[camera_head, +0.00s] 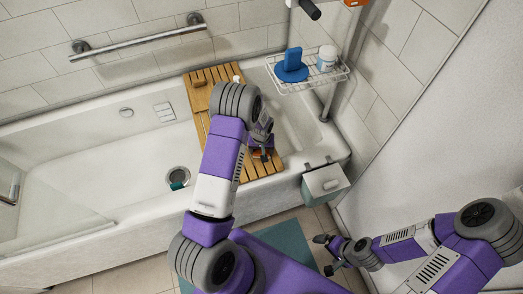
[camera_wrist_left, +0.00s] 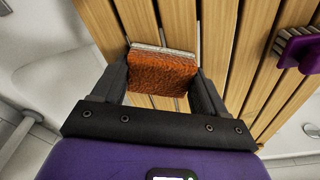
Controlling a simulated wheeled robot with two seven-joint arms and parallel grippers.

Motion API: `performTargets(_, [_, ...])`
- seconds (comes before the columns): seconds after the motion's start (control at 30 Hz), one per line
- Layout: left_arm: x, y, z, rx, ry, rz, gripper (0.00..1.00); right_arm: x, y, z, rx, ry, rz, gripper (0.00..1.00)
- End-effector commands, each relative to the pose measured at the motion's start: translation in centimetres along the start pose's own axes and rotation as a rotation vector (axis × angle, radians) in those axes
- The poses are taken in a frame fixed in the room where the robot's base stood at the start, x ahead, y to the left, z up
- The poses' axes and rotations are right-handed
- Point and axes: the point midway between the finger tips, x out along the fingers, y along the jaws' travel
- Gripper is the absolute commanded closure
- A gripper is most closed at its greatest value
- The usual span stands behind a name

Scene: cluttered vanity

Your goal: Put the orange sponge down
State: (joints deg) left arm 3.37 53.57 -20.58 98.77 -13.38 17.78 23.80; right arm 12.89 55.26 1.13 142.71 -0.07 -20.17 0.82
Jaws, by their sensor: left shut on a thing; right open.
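The orange sponge (camera_wrist_left: 162,72) is a rough orange block with a pale edge, held between the two dark fingers of my left gripper (camera_wrist_left: 163,80). In the head view my left gripper (camera_head: 262,148) is over the near half of the slatted wooden board (camera_head: 247,170) that lies across the bathtub. Only a small part of the sponge shows there, at the fingers. The slats are right behind the sponge in the left wrist view; I cannot tell whether it touches them. My right gripper (camera_head: 325,254) is open and empty, low over the floor at the right.
A purple brush (camera_wrist_left: 299,50) lies on the board, right of the sponge. A wire rack (camera_head: 310,80) at the tub's corner holds a blue item (camera_head: 292,64) and a white jar (camera_head: 326,57). A lidded bin (camera_head: 325,182) hangs beside the tub.

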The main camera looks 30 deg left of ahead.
Motion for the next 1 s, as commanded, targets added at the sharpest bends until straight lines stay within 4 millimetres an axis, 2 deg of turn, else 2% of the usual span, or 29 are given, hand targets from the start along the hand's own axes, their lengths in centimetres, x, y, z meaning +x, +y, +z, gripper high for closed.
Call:
performTargets(0.3, [0.3,0.0,0.0,0.001,0.001,0.0,0.6,0.3,0.1,0.0,0.0,0.0,0.0,0.0])
performTargets(0.33, [0.3,0.0,0.0,0.001,0.001,0.0,0.26,0.3,0.1,0.0,0.0,0.0,0.0,0.0])
performTargets(0.5, [0.2,0.0,0.0,0.001,0.001,0.0,0.02,0.2,0.1,0.0,0.0,0.0,0.0,0.0])
performTargets(0.83, [-0.1,0.0,0.0,0.001,0.001,0.0,0.02,-0.1,0.0,0.0,0.0,0.0,0.0,0.0])
performTargets(1.0, [-2.6,0.0,-0.2,0.001,0.003,0.001,0.02,-1.0,-0.4,0.0,0.0,0.0,0.0,0.0])
